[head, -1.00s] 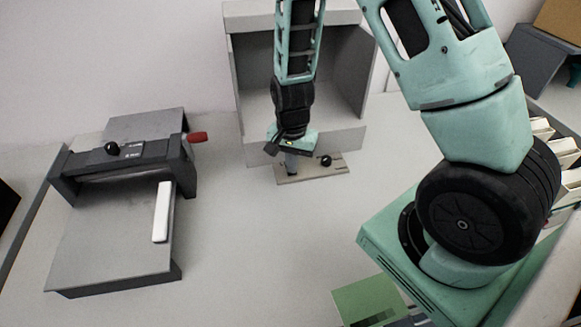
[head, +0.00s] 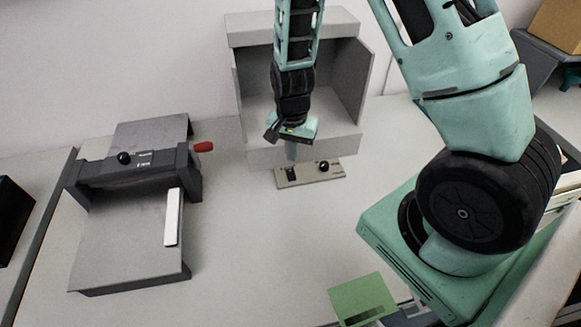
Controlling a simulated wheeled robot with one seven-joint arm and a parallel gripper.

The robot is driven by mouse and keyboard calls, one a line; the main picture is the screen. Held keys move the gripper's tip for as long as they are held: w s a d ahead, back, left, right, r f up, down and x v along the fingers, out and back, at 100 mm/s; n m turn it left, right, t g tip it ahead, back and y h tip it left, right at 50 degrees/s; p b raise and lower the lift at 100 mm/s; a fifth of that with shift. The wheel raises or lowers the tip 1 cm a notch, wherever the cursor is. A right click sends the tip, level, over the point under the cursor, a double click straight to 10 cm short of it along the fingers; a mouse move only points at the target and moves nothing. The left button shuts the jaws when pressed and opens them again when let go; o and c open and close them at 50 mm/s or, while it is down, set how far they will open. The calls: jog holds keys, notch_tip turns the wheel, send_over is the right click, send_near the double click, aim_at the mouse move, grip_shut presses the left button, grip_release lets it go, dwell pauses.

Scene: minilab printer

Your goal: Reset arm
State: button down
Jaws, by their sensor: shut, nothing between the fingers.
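My gripper (head: 290,152) hangs at the end of my arm in front of the grey open-fronted box (head: 352,70), above a small beige panel (head: 320,180). Its fingers point down, are shut and hold nothing. The panel lies on the table and carries a black round knob (head: 324,166) and a small dark part (head: 291,174) just below the fingertips. I cannot tell whether the fingertips touch the panel.
A grey printer-like machine (head: 130,240) with a red handle (head: 204,146), a black knob (head: 124,158) and a white strip (head: 171,217) stands at the left. A green card (head: 362,298) lies at the front. The middle table is clear.

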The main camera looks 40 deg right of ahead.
jog(key=shift+r, duration=0.1)
dwell(0.4)
jog(key=s+a+r+n+y, duration=0.1)
jog(key=s+a+r+n, duration=0.25)
jog(key=a+r, duration=0.2)
jog(key=s+a+r+n, duration=0.2)
jog(key=a+r+n, duration=0.25)
jog(key=a, duration=0.25)
jog(key=s+a+r+n, duration=0.2)
jog(key=s+r+n, duration=0.2)
jog(key=s, duration=0.3)
jog(key=s+a+r+n, duration=0.3)
jog(key=s+r+n, duration=0.2)
jog(key=s+n, duration=0.1)
jog(key=shift+s+a, duration=0.35)
jog(key=shift+s, duration=0.3)
jog(key=shift+r, duration=0.15)
